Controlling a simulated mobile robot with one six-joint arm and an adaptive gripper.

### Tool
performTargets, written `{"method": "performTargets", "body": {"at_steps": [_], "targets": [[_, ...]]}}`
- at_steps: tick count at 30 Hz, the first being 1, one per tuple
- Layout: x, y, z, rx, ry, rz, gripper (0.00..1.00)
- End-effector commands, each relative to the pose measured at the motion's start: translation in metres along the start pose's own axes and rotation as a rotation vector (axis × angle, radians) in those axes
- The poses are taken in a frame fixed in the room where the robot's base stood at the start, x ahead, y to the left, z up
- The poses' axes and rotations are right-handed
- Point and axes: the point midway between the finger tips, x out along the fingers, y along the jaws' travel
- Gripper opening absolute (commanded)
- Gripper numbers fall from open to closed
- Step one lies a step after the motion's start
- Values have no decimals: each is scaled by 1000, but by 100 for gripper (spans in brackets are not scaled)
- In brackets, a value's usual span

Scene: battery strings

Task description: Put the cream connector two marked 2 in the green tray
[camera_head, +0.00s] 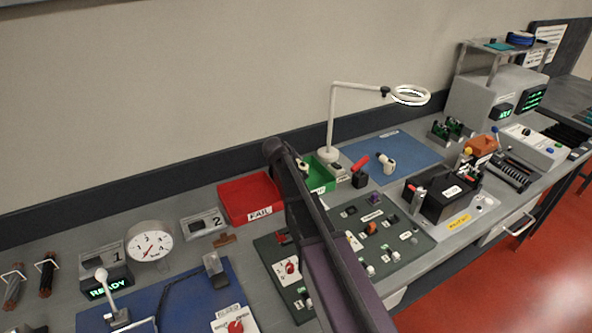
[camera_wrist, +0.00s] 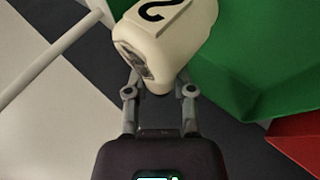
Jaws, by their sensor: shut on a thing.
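The cream connector (camera_wrist: 160,38), with a dark 2 on its upper face, is in the wrist view. My gripper (camera_wrist: 160,90) is shut on it, with one finger at each side of its lower end. The green tray (camera_wrist: 240,75) lies beside and beyond the connector on the right in the wrist view. The connector appears apart from the tray; its height above it is hard to tell.
The red FAIL tray (camera_head: 248,198) is left of the green tray, and its corner shows in the wrist view (camera_wrist: 300,140). A white magnifier lamp (camera_head: 333,110) stands just behind the green tray. A blue mat (camera_head: 410,150) lies to the right, and a dark component board (camera_head: 385,245) lies in front.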

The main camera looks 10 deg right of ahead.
Motion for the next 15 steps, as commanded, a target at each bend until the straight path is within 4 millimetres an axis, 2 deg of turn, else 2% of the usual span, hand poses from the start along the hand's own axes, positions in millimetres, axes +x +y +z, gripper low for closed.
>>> {"method": "performTargets", "body": {"at_steps": [6, 15], "targets": [[16, -15, 7, 0, 0, 0, 0], [19, -19, 9, 0, 0, 0, 0]]}}
